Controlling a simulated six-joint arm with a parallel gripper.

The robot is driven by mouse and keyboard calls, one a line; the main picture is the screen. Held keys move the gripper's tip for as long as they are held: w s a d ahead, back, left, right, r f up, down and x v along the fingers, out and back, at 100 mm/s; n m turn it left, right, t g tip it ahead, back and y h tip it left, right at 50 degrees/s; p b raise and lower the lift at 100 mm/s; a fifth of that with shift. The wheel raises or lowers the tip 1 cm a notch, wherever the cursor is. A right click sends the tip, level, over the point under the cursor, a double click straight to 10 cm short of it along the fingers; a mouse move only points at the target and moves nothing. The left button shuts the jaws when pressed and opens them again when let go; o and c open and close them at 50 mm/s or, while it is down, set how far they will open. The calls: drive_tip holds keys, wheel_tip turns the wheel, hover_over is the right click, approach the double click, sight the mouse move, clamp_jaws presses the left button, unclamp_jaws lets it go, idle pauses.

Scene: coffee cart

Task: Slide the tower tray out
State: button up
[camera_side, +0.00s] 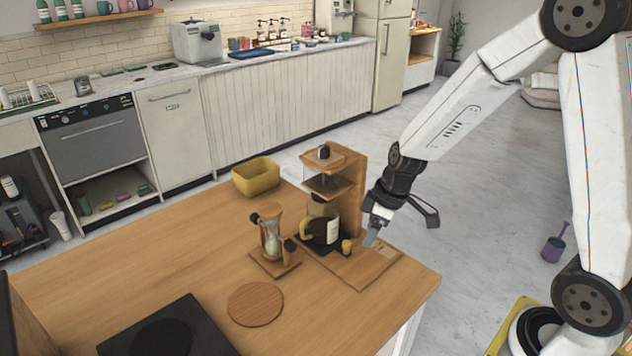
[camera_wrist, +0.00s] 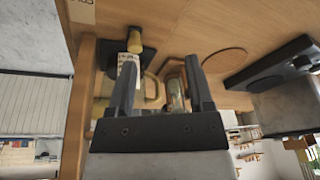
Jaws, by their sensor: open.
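The wooden tower (camera_side: 349,190) stands on a wooden base near the right end of the counter. A tan knob (camera_side: 346,247) sits at the tray's front edge; in the wrist view the knob (camera_wrist: 134,41) shows just beyond the left fingertip, against the dark tray (camera_wrist: 147,54). My gripper (camera_side: 402,231) is open and empty, to the right of the tower and knob. In the wrist view my gripper (camera_wrist: 162,63) partly hides the carafe.
A glass vessel with wooden parts (camera_side: 271,240) stands on a small board left of the tower. A round wooden mat (camera_side: 255,304), a yellow bin (camera_side: 256,176) and a black appliance (camera_side: 178,330) are also on the counter (camera_side: 120,265). The base in front of the knob is clear.

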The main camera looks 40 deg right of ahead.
sight(348, 242)
drive_tip(key=shift+w+d+f+n+t+y, duration=0.15)
drive_tip(key=shift+w+d+f+n+y, duration=0.1)
drive_tip(key=shift+w+d+n, duration=0.4)
drive_tip(key=shift+w+d+f+n+t+y, duration=0.1)
drive_tip(key=shift+w+d+f+n+y, duration=0.2)
drive_tip(key=shift+w, duration=0.65)
drive_tip(key=shift+w+d+f+n+t+y, duration=0.15)
drive_tip(key=shift+w+d+f+n, duration=0.15)
drive_tip(key=shift+w+n, duration=0.45)
drive_tip(key=shift+w+f, duration=0.1)
drive_tip(key=shift+x, duration=3.75)
drive_tip(key=shift+d, duration=0.1)
clamp_jaws()
